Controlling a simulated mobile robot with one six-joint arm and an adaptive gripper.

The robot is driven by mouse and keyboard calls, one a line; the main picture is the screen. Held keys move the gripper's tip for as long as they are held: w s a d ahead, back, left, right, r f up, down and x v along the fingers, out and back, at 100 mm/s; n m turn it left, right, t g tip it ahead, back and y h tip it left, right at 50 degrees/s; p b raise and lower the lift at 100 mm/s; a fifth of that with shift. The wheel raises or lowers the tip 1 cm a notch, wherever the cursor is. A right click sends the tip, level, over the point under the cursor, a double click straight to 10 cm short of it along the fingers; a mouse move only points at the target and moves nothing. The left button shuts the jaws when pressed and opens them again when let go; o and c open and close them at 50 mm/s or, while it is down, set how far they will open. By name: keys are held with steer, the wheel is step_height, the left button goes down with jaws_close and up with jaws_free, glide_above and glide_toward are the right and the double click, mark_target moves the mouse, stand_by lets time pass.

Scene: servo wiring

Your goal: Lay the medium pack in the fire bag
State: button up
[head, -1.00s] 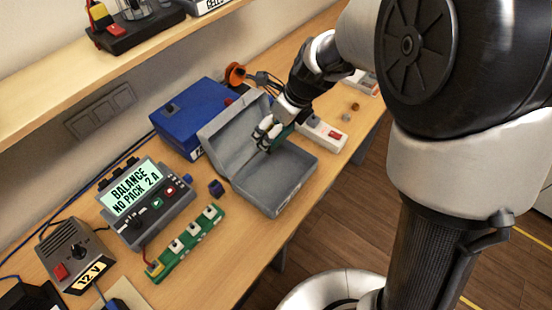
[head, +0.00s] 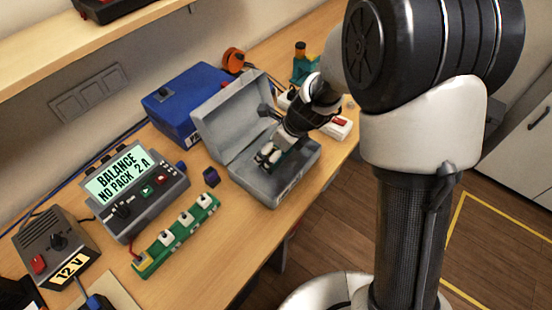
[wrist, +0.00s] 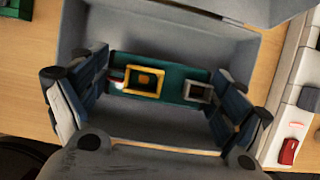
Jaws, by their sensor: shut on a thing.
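The fire bag (head: 240,184) is a grey open box with its lid raised at the back left, in the middle of the bench. My gripper (head: 273,157) reaches down inside it from the upper right. In the wrist view my gripper (wrist: 160,95) has a finger at each end of the medium pack (wrist: 172,92), a dark green block with a yellow square frame and a smaller grey square on it. The pack is within the bag's walls; I cannot tell whether it touches the floor. In the head view my gripper mostly hides it.
A blue case (head: 185,100) stands behind the bag. The charger (head: 140,190) reads "BALANCE NO PACK 2 A". A green strip (head: 175,236) and a small dark blue piece (head: 211,177) lie left of the bag. A white power strip with a red switch (head: 338,124) is to the right.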

steer(key=shift+f+b, duration=0.8)
steer(key=shift+f, duration=0.85)
steer(key=shift+f, duration=0.2)
steer(key=o, duration=1.2)
